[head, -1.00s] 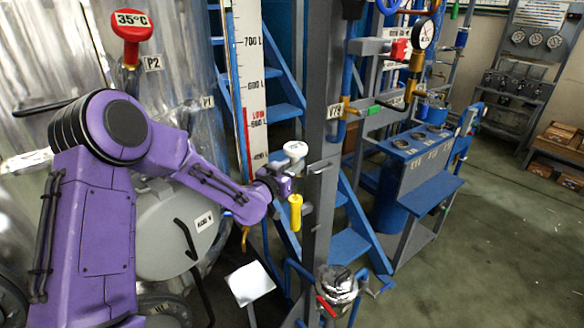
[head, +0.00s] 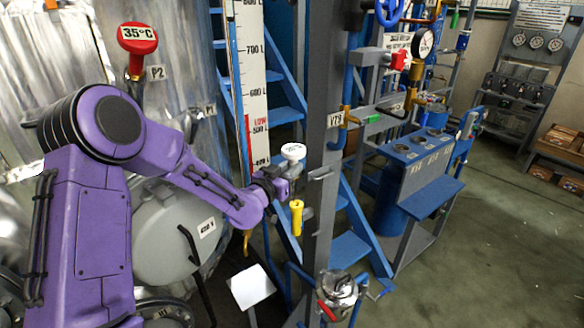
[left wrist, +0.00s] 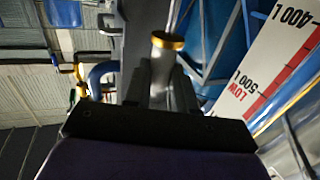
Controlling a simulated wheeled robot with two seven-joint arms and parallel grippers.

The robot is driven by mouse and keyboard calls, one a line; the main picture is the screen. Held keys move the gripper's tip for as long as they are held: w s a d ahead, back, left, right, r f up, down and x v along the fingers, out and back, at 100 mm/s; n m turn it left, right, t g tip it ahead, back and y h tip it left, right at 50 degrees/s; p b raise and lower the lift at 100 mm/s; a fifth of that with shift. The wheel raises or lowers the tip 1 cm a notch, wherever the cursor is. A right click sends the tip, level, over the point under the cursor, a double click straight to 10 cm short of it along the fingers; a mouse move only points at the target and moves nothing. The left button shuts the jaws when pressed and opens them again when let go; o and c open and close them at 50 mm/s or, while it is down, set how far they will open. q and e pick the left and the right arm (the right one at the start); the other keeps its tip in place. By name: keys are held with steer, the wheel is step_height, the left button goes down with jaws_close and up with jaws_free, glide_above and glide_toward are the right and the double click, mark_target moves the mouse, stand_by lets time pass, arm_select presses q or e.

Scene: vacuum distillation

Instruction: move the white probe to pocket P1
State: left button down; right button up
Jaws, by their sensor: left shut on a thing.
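The white probe (head: 293,151) has a round white head and shows at the tip of my left arm, in front of the grey post. My left gripper (head: 284,181) is shut on it, just below its head. In the left wrist view a metal piece with a brass collar (left wrist: 168,41) shows at the jaws. The P1 label (head: 210,110) is on the silvery vessel, left of the gripper and apart from it; the pocket opening is hidden behind my arm or too small to see.
A red probe (head: 137,40) marked 35°C stands at the P2 label (head: 157,73). The grey post (head: 324,130) and a yellow handle (head: 296,216) are close to the gripper. A level scale (head: 253,90) stands behind.

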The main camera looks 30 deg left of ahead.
arm_select(q)
steer(key=shift+s+r+p, duration=0.3)
steer(key=shift+s+r, duration=0.05)
steer(key=shift+s, duration=0.3)
steer(key=shift+s+r+p, duration=0.25)
steer(key=shift+s+r, duration=0.05)
steer(key=shift+s, duration=0.35)
steer(key=shift+s+r+p, duration=0.3)
steer(key=shift+s+r, duration=0.05)
steer(key=shift+s, duration=0.3)
steer(key=shift+s+r, duration=0.1)
steer(key=shift+s, duration=0.1)
